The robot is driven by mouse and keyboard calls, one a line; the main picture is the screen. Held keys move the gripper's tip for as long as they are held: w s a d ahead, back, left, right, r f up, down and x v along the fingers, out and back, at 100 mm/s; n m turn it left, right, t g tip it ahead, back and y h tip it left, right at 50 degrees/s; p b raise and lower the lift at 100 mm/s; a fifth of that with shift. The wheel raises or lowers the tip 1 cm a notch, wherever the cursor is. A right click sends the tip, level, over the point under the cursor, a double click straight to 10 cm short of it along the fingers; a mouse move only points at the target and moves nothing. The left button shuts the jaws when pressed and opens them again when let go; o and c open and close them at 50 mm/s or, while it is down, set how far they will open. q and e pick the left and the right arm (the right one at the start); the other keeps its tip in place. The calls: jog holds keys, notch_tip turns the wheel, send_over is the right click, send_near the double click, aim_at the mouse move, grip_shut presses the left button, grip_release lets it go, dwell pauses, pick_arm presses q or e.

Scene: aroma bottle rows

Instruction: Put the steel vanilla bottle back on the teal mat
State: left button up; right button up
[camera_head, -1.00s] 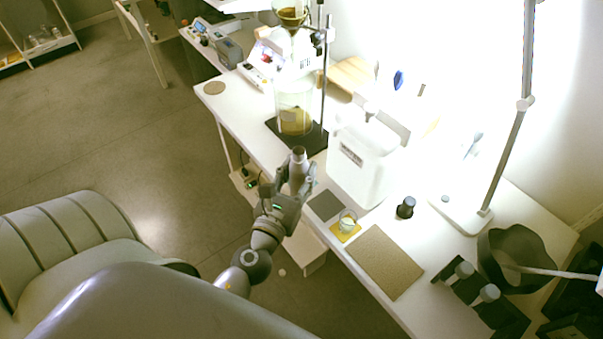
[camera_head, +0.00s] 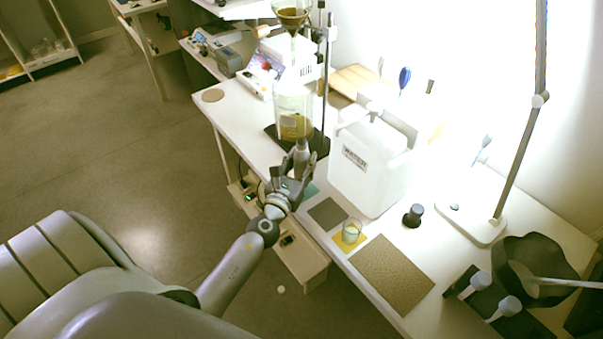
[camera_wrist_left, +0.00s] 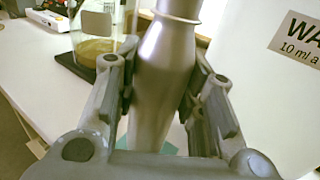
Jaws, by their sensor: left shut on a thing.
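My left gripper (camera_head: 300,166) is shut on the steel bottle (camera_head: 301,152), which stands upright between its fingers. In the left wrist view the steel bottle (camera_wrist_left: 165,70) fills the middle, with a finger on each side; its base is hidden by the gripper. The teal mat (camera_head: 310,190) lies on the table by the front edge, mostly hidden behind my gripper. A bit of teal (camera_wrist_left: 122,142) shows below the bottle in the wrist view. I cannot tell whether the bottle touches the mat. My right gripper is not in view.
A white water container (camera_head: 368,180) stands right of the bottle. A glass vessel on a dark stand (camera_head: 272,131) is behind it. A grey mat (camera_head: 328,214), a glass (camera_head: 351,231) on a yellow mat and a brown mat (camera_head: 392,272) lie along the front edge. A dark bottle (camera_head: 413,216) stands nearby.

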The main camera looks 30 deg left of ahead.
pick_arm(q)
jog(key=shift+f+b, duration=0.4)
jog(key=shift+f, duration=0.75)
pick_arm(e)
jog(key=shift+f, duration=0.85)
pick_arm(q)
jog(key=shift+f, duration=0.2)
jog(key=o, duration=1.2)
jog(key=shift+o, duration=0.2)
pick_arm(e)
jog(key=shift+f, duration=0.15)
pick_arm(q)
jog(key=shift+r, duration=0.25)
jog(key=s+d+b, duration=0.2)
jog(key=s, duration=1)
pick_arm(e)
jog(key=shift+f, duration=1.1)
